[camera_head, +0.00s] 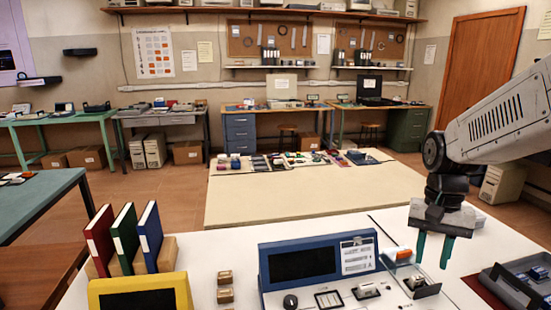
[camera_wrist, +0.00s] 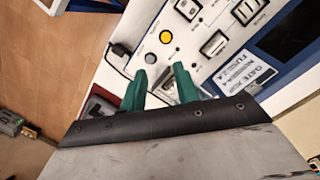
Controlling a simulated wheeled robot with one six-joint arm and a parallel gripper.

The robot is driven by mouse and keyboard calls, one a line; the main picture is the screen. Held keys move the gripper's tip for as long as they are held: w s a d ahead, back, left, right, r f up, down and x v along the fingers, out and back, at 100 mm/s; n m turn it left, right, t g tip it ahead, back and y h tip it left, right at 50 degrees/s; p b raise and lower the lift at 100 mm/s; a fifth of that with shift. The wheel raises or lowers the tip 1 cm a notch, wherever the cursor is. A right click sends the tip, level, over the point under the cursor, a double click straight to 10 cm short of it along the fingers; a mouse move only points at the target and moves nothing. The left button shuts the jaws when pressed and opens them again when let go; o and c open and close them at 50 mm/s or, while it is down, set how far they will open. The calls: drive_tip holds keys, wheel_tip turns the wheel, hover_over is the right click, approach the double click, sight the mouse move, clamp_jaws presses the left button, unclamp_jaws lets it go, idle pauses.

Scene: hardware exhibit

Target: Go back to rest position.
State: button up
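My gripper (camera_head: 433,252) hangs at the right of the head view, its two green fingers pointing down and apart with nothing held between them. It is above the right end of a blue and white console (camera_head: 317,264) with a dark screen, knob and switches. In the wrist view, my gripper (camera_wrist: 160,75) shows its fingers spread over the white panel of the console (camera_wrist: 190,50), near a yellow button (camera_wrist: 166,37). A switch on the panel shows between the fingers; I cannot tell the gap above it.
Red, green and blue binders (camera_head: 124,240) stand at left behind a yellow-framed device (camera_head: 140,293). Small wooden blocks (camera_head: 225,287) lie beside the console. A dark tray (camera_head: 515,288) is at right. A low beige platform (camera_head: 290,195) with small parts lies beyond.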

drive_tip(key=s+a+r+n+t, duration=0.1)
drive_tip(key=s+a+r+n, duration=0.1)
drive_tip(key=s, duration=0.7)
drive_tip(key=s+a+r+n+t, duration=0.2)
drive_tip(key=s+a+r+n, duration=0.1)
drive_tip(key=s, duration=0.6)
drive_tip(key=shift+s+r+n, duration=0.2)
drive_tip(key=shift+r+n, duration=0.05)
drive_tip(key=shift+n, duration=0.25)
